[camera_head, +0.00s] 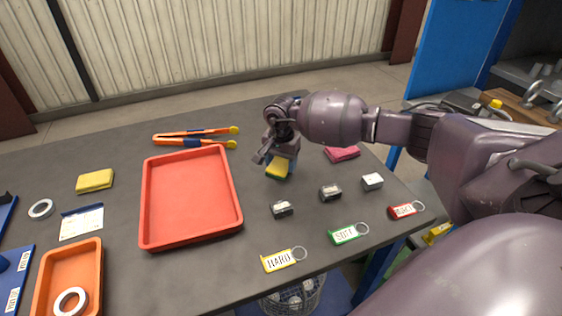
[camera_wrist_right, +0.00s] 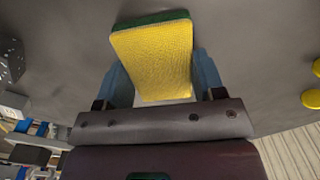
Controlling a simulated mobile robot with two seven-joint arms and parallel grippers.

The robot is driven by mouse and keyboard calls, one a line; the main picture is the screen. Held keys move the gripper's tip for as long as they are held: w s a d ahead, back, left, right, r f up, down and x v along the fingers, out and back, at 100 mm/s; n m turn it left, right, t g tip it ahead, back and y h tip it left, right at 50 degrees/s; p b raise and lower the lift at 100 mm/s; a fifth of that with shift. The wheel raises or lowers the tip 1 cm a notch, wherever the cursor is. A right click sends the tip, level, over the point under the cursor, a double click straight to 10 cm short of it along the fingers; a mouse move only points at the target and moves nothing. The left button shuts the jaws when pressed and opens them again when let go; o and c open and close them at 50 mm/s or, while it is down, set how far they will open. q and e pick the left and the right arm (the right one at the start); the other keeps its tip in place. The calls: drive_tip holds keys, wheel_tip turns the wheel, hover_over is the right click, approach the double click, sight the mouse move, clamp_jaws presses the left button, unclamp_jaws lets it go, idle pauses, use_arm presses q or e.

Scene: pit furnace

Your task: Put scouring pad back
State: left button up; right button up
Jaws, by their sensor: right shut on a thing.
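A scouring pad (camera_head: 277,170), yellow with a green layer, is held in my right gripper (camera_head: 279,163) to the right of the red tray. In the right wrist view the pad (camera_wrist_right: 155,58) sits between the two blue fingers of the right gripper (camera_wrist_right: 160,85), its yellow face toward the camera and its green edge at the far end. The right gripper is shut on it. Whether the pad touches the table is hard to tell. My left gripper is not in view.
An empty red tray (camera_head: 146,205) lies left of the gripper, with orange tongs (camera_head: 190,139) behind it. A yellow sponge or cloth (camera_head: 95,181) lies further left. Metal blocks (camera_head: 282,209), a pink cloth (camera_head: 342,154) and key tags (camera_head: 285,260) lie around the right side.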

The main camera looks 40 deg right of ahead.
sight(281, 163)
drive_tip(key=shift+f, duration=0.1)
drive_tip(key=shift+f, duration=0.1)
drive_tip(key=o, duration=0.8)
drive_tip(key=shift+o, duration=0.2)
drive_tip(key=shift+r, duration=0.2)
drive_tip(key=shift+r, duration=0.3)
wheel_tip(281, 163, up, 12)
drive_tip(key=shift+f, duration=0.25)
